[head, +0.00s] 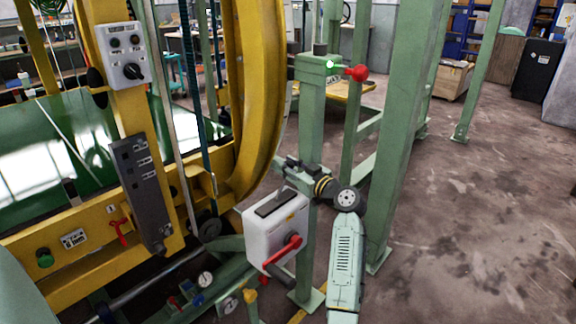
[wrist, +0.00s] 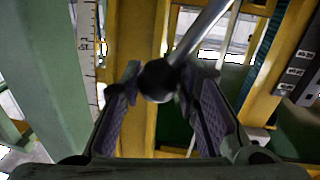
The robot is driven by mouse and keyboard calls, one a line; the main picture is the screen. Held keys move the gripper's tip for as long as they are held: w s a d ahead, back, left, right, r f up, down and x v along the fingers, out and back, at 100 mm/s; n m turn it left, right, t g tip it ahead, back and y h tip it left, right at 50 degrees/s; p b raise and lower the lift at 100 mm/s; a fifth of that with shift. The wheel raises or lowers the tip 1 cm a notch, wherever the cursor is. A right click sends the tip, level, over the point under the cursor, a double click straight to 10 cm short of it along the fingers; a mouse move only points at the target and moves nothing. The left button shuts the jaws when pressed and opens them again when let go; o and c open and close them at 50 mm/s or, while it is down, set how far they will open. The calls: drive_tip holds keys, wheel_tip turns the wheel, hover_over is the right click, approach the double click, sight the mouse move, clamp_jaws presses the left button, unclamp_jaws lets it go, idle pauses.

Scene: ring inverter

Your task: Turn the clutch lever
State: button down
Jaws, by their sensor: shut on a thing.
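In the wrist view a metal lever (wrist: 200,35) ends in a round black knob (wrist: 157,81). The knob sits between the two padded fingers of my gripper (wrist: 168,75), which is shut on it. No label on this lever shows. In the head view my gripper (head: 290,166) points left, just above a white switch box, beside a green post (head: 312,120). The lever and knob cannot be made out clearly there.
The white switch box (head: 265,232) has a red handle (head: 283,250). A yellow ring frame (head: 262,80) stands to the left, with a grey control box (head: 122,70). Open floor (head: 470,240) lies to the right.

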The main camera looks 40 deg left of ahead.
drive_tip(key=shift+f+b, duration=0.1)
drive_tip(key=shift+b, duration=0.6)
drive_tip(key=n+b, duration=0.1)
drive_tip(key=b, duration=0.2)
drive_tip(key=shift+s, duration=0.4)
drive_tip(key=s+n+b, duration=0.2)
drive_tip(key=b, duration=0.2)
drive_tip(key=s+n+b, duration=0.1)
drive_tip(key=b, duration=0.4)
drive_tip(key=shift+s+r+n+y+b, duration=0.2)
drive_tip(key=shift+s+n+y+b, duration=0.1)
drive_tip(key=shift+s+n, duration=0.1)
drive_tip(key=s+n+b, duration=0.6)
drive_tip(key=n+b, duration=0.1)
drive_tip(key=b, duration=0.3)
drive_tip(key=shift+a+f+g+y+b, duration=0.15)
drive_tip(key=shift+a+g+y+b, duration=0.2)
drive_tip(key=shift+g+y+b, duration=0.05)
drive_tip(key=c, duration=1.4)
unclamp_jaws()
drive_tip(key=shift+o, duration=0.8)
drive_tip(key=shift+s, duration=0.15)
